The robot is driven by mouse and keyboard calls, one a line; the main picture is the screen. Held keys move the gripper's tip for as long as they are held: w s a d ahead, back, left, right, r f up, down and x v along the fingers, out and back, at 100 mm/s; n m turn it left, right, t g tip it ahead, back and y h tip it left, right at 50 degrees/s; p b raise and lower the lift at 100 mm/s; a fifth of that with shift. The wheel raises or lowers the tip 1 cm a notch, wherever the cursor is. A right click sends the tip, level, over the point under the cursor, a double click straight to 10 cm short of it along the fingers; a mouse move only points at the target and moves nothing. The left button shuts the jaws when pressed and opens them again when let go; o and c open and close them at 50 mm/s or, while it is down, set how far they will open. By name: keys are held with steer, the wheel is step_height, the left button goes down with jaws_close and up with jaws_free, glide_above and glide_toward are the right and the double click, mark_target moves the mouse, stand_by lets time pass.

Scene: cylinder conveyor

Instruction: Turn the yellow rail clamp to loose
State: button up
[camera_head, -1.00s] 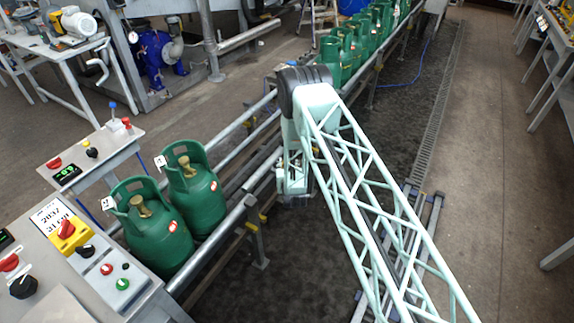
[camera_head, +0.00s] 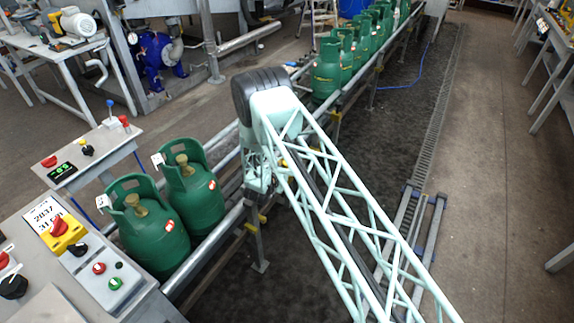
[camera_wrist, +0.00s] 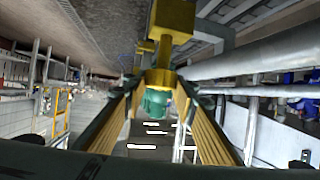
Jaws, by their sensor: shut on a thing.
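The yellow rail clamp (camera_wrist: 172,22) is at the top middle of the wrist view, a block with a narrower part reaching down between my fingertips. My gripper (camera_wrist: 160,80) is shut on that lower part, one yellow-padded finger on each side. In the head view, small yellow fittings show on the conveyor rail (camera_head: 220,240) just below my wrist. My gripper (camera_head: 259,186) there is mostly hidden by my own arm, so the grip and the clamp's turn angle cannot be made out.
Two green cylinders (camera_head: 145,225) stand on the conveyor left of my arm, and several more (camera_head: 328,72) stand farther along it. Control panels (camera_head: 80,245) are at the lower left. The floor to the right is mostly clear.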

steer(key=shift+w+m+g+h+b, duration=0.1)
steer(key=shift+m+g+h+b, duration=1)
steer(key=shift+m+h+b, duration=0.9)
steer(key=shift+m+g+h, duration=0.5)
steer(key=shift+m+h, duration=0.3)
steer(key=shift+r+m+g+h+b, duration=0.1)
steer(key=shift+m+g+h+b, duration=0.3)
steer(key=shift+m+b, duration=0.15)
steer(key=o, duration=0.9)
steer(key=shift+v, duration=5.95)
